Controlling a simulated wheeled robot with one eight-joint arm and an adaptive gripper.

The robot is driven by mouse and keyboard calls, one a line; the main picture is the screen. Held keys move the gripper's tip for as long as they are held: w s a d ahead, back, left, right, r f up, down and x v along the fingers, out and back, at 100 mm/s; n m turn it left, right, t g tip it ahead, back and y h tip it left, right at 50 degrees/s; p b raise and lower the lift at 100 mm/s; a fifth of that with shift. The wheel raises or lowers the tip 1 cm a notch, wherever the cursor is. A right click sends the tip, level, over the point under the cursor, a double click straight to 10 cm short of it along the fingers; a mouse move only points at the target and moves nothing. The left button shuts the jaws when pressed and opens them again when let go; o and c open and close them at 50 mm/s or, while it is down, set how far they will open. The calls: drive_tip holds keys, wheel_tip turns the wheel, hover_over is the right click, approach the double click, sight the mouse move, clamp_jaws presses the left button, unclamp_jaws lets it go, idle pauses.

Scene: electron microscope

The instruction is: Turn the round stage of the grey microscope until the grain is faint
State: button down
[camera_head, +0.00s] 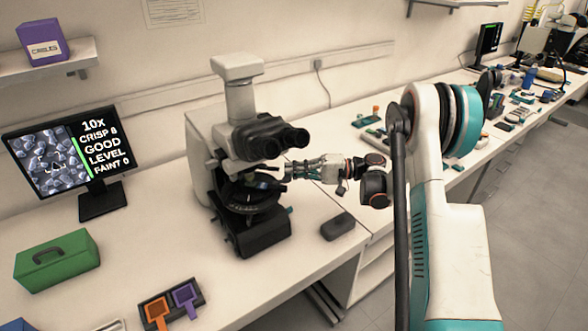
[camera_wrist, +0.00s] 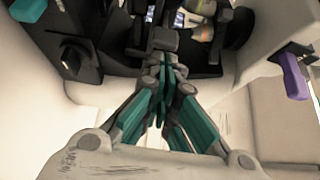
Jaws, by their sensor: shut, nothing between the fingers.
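The grey microscope (camera_head: 238,110) stands on the bench, with black eyepieces and a white upright tube. Its dark round stage (camera_head: 250,197) sits low in front of the column. My gripper (camera_head: 288,171) is shut and empty. It reaches in from the right, with its tips by the stage's right side. I cannot tell whether they touch it. In the wrist view my gripper (camera_wrist: 167,62) points at dark microscope parts (camera_wrist: 195,55). The monitor (camera_head: 70,160) shows a grain picture, a green bar and the words "10x CRISP 8 GOOD LEVEL FAINT 0".
A green case (camera_head: 58,262) and a dark holder (camera_head: 168,313) with orange and purple pieces stand at the front left. A dark grey block (camera_head: 338,226) lies right of the microscope. A purple box (camera_head: 42,43) sits on the shelf. Several small items crowd the bench farther right.

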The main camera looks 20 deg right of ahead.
drive_tip(key=shift+s, duration=0.25)
drive_tip(key=shift+s, duration=0.1)
drive_tip(key=shift+s+d+m+t+h+b, duration=0.2)
drive_tip(key=shift+s+m+t+h+b, duration=0.15)
drive_tip(key=shift+s+m+t, duration=0.5)
drive_tip(key=shift+s, duration=0.15)
